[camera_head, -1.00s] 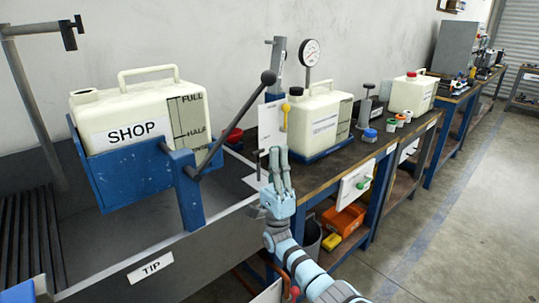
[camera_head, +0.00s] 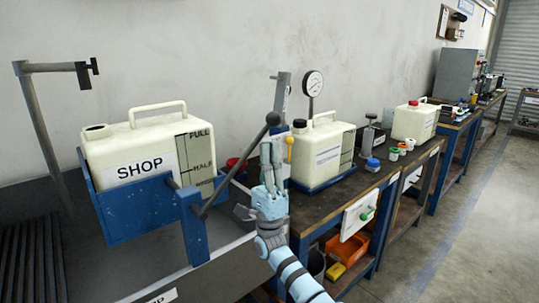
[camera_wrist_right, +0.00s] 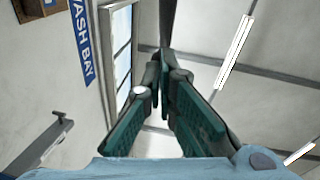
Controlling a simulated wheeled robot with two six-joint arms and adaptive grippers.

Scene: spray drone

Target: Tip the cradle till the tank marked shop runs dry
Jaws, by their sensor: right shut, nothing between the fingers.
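The cream tank marked SHOP (camera_head: 108,152) sits upright in the blue cradle (camera_head: 138,212) over a grey trough, at the left of the head view. A dark lever with a ball knob (camera_head: 273,118) slants up to the right from the cradle's side. My right gripper (camera_head: 269,152) is shut and empty, fingers pointing up, just below and in front of the knob. I cannot tell whether it touches the lever. The wrist view shows its fingers (camera_wrist_right: 166,65) together against the ceiling. The level inside the tank cannot be read. My left gripper is not in view.
A second cream tank (camera_head: 320,150) and a round gauge (camera_head: 313,83) stand on the bench right of the lever. A bent grey post (camera_head: 44,135) rises at the far left. Free floor (camera_head: 455,230) lies at the right.

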